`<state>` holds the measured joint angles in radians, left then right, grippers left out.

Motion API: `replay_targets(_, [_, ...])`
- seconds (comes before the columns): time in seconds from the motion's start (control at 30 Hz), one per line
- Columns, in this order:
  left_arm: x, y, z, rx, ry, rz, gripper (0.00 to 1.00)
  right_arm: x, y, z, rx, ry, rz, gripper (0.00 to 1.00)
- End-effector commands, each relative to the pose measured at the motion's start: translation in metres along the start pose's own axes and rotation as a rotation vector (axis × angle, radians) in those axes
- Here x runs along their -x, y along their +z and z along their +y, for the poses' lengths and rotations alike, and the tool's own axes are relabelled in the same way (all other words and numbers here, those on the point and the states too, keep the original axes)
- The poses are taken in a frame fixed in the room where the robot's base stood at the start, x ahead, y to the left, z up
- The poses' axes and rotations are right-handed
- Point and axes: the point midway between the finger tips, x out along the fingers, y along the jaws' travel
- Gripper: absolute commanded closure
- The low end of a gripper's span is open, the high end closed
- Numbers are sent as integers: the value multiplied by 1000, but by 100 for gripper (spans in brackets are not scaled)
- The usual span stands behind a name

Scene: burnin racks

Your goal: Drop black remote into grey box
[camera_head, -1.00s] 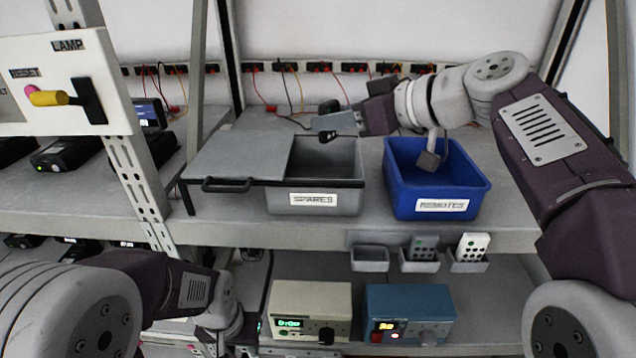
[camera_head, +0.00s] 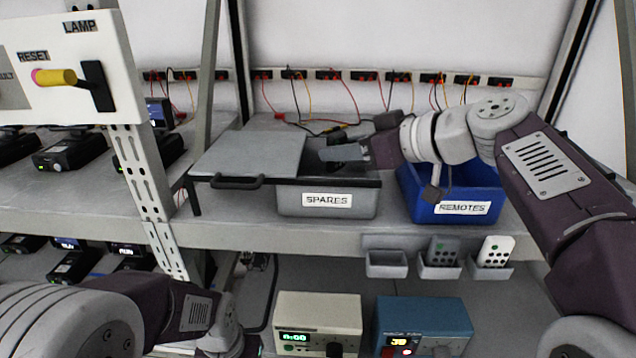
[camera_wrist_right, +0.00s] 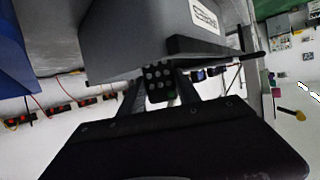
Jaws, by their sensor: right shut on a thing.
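The grey box (camera_head: 290,203) labelled SPARES stands on the shelf, with a grey lid panel (camera_head: 250,155) over its left side and an opening at its right. My right gripper (camera_head: 335,154) is at that opening, shut on the black remote. The remote is dark and hard to make out in the head view. In the right wrist view the black remote (camera_wrist_right: 160,84), with light round buttons, sits between the fingers, beside the grey box (camera_wrist_right: 135,35). I cannot tell whether the remote touches the box. My left arm is low at the left; its gripper is out of view.
A blue box (camera_head: 425,207) labelled REMOTES stands right of the grey box, under my right wrist. A black handle (camera_head: 238,183) sticks out in front of the lid panel. Small holders with remotes (camera_head: 495,250) hang below the shelf edge. A rack post (camera_head: 145,190) stands left.

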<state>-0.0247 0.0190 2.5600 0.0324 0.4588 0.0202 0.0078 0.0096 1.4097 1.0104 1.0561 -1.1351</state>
Motion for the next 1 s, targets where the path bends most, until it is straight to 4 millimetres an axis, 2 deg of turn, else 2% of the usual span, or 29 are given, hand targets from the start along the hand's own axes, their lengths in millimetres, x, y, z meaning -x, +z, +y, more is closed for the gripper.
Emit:
replay_targets(0.03, [0,0,0,0,0,0,64,0,0,0,0,0,0,53])
replay_targets(0.1, [0,0,0,0,0,0,64,0,0,0,0,0,0,36])
replay_targets(0.47, [-4,0,0,0,0,0,64,4,1,1,0,2,1,36])
replay_targets(0.67, [-25,2,0,0,0,0,64,46,5,3,2,8,3,36])
replay_targets(0.8, [-31,3,-1,0,0,0,64,74,3,3,0,7,1,36])
replay_targets(1.0, [-33,3,-1,0,0,0,64,92,1,2,-1,2,1,36])
